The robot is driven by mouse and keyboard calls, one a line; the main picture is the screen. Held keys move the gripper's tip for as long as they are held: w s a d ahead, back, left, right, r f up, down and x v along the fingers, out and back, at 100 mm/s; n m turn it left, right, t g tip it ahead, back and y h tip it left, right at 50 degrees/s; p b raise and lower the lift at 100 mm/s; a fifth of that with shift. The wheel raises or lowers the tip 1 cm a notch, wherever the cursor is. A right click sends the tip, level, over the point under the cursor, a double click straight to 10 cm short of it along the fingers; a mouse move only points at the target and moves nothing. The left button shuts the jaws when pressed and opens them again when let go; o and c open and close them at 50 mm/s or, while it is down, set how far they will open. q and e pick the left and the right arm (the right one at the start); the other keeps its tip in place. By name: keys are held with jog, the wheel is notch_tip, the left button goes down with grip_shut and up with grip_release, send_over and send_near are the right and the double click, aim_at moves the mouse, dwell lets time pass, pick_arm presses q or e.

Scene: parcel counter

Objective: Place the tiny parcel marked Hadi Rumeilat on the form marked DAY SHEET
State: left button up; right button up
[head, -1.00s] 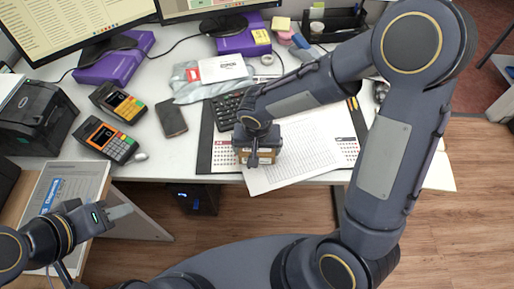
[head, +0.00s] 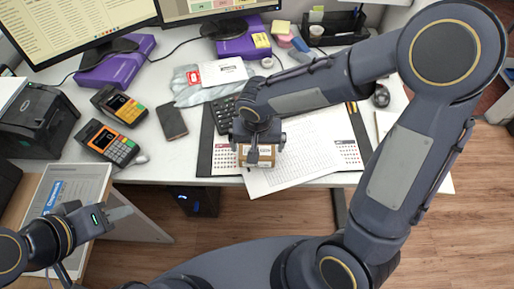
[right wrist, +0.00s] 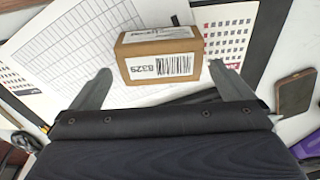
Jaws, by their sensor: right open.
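A small brown cardboard parcel (right wrist: 158,58) shows in the right wrist view, with a barcode label reading 8329; the name on it is too small to read. In the head view the parcel (head: 262,155) sits near the desk's front edge, partly hidden by my right gripper (head: 258,142). A white gridded form (head: 305,147) lies beside and behind it; it also shows in the right wrist view (right wrist: 85,45), its title unreadable. The parcel is at the form's edge. My right gripper (right wrist: 161,69) is open, a finger on either side of the parcel. My left gripper (head: 118,213) is away at lower left.
A dark desk pad with calendar print (head: 226,158) lies under the form. A calculator (head: 222,112), a phone (head: 172,122) and card terminals (head: 107,141) stand to the left. Monitors (head: 75,25) are at the back. A mouse (head: 380,95) is at right.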

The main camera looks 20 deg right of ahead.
notch_tip(320, 180, up, 8)
jog(key=s, duration=0.1)
jog(key=s+d+r+t+y, duration=0.2)
jog(key=s+d, duration=0.2)
jog(key=s, duration=0.3)
jog(key=s+d+r+n+t+y, duration=0.1)
jog(key=s+d+r+y, duration=0.1)
jog(key=s+d, duration=0.3)
jog(key=s+p, duration=0.1)
jog(key=s, duration=0.1)
jog(key=shift+s+r+t, duration=0.25)
jog(key=shift+s+t, duration=0.15)
jog(key=shift+d+n, duration=0.1)
jog(key=shift+n, duration=0.2)
